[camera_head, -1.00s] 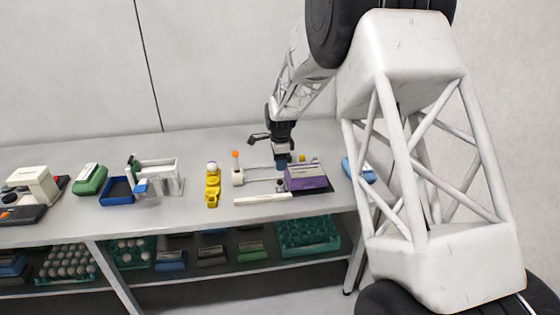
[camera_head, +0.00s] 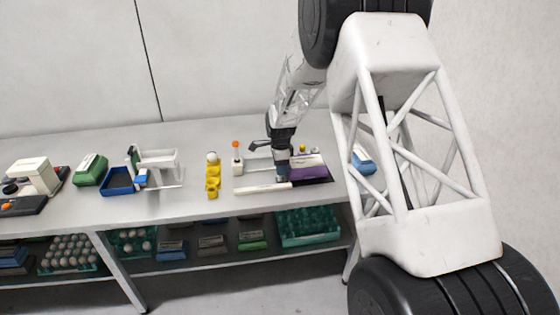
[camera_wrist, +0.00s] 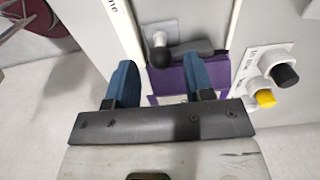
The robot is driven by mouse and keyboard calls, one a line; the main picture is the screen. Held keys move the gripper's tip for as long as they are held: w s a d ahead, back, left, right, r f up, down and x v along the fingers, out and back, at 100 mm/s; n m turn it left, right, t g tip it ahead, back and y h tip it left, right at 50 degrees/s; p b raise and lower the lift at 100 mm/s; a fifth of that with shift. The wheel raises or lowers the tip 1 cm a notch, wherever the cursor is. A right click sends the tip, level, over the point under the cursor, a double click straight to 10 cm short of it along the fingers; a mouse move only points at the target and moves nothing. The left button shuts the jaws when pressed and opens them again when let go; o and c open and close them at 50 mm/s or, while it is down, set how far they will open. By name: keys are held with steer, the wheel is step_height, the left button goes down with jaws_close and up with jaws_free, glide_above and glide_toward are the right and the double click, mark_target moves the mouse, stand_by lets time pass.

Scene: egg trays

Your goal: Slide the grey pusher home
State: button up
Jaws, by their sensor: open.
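The device on the bench has a white front bar (camera_head: 262,188) and a purple-sided block (camera_head: 308,170). The purple part also shows in the wrist view (camera_wrist: 172,80). My gripper (camera_head: 281,178) is low over the device, at the left side of the purple block. Contact cannot be told. In the head view my gripper hides the knob.
A panel with a black button (camera_wrist: 285,75) and a yellow button (camera_wrist: 265,98) is to the right in the wrist view.

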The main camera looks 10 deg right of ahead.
steer(key=shift+f, duration=1.15)
steer(key=shift+f, duration=0.4)
steer(key=c, duration=0.8)
steer(key=shift+o, duration=0.2)
steer(key=shift+a, duration=7.85)
steer(key=o, duration=0.8)
steer(key=shift+c, duration=0.2)
step_height(320, 180, up, 6)
